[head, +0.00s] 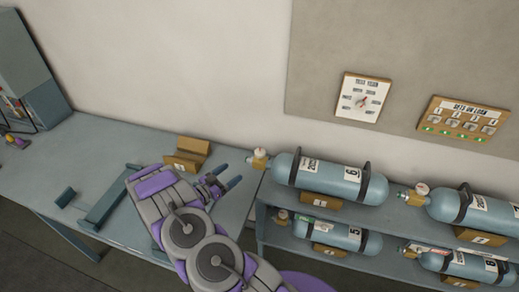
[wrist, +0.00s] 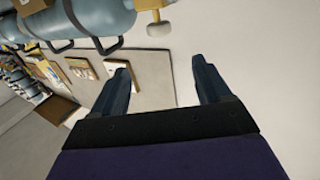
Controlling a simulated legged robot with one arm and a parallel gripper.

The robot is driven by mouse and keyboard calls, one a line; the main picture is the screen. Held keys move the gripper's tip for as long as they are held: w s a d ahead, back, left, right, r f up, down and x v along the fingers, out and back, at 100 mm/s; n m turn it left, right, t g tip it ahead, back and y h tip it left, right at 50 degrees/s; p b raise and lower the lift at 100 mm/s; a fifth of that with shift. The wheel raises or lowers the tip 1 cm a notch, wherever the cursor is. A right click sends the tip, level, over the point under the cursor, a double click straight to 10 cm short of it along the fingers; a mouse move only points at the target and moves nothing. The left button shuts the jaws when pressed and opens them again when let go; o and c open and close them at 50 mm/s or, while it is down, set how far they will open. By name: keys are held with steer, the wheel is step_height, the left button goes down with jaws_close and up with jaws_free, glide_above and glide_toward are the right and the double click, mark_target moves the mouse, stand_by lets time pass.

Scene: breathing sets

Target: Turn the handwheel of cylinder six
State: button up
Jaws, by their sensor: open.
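Several blue-grey cylinders lie on a two-level rack. In the wrist view, the open fingers (wrist: 160,70) point towards the wall.
The bench (head: 100,150) holds a wooden block (head: 187,153) and a blue-grey bracket (head: 105,208). Another upper cylinder (head: 485,211) lies at the right.

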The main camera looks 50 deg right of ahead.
mark_target(260, 151)
steer(key=d, duration=0.5)
steer(key=s+d, duration=0.1)
steer(key=d, duration=1.1)
steer(key=shift+s+d, duration=0.1)
steer(key=shift+s, duration=0.1)
steer(key=c, duration=1)
steer(key=shift+o, duration=0.2)
steer(key=shift+w+m+g, duration=0.1)
steer(key=shift+m+g, duration=0.2)
steer(key=shift+g, duration=0.2)
